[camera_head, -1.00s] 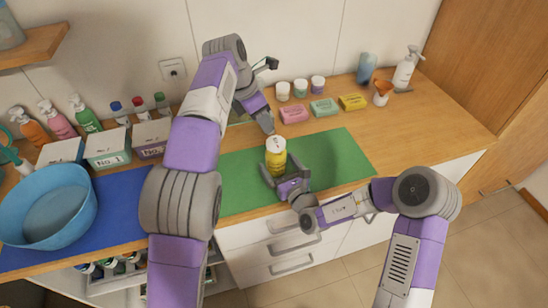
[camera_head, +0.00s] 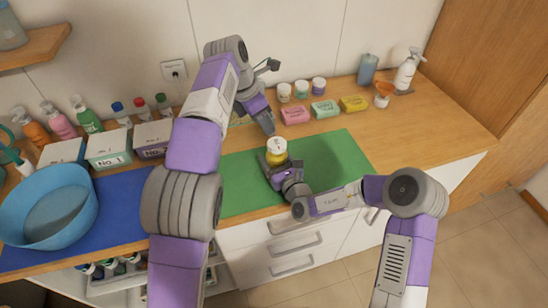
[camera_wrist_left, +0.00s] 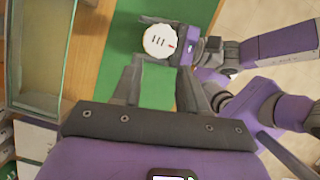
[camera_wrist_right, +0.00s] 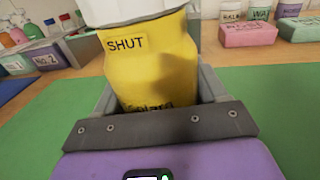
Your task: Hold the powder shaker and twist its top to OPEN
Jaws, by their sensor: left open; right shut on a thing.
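The powder shaker (camera_head: 276,158) has a yellow body and a white top (camera_head: 277,144), and stands upright over the green mat. My right gripper (camera_head: 277,166) is shut on its body from the front. In the right wrist view the yellow body (camera_wrist_right: 152,62) fills the space between the fingers, with "SHUT" printed under the white top. My left gripper (camera_head: 267,127) is open and empty, just behind and left of the shaker. In the left wrist view the round top (camera_wrist_left: 160,41), with dark and red marks, lies beyond the open fingers (camera_wrist_left: 162,78), apart from them.
The green mat (camera_head: 335,160) has free room to the right. Pink (camera_head: 295,115), teal (camera_head: 325,108) and yellow (camera_head: 354,103) blocks and small jars stand behind.

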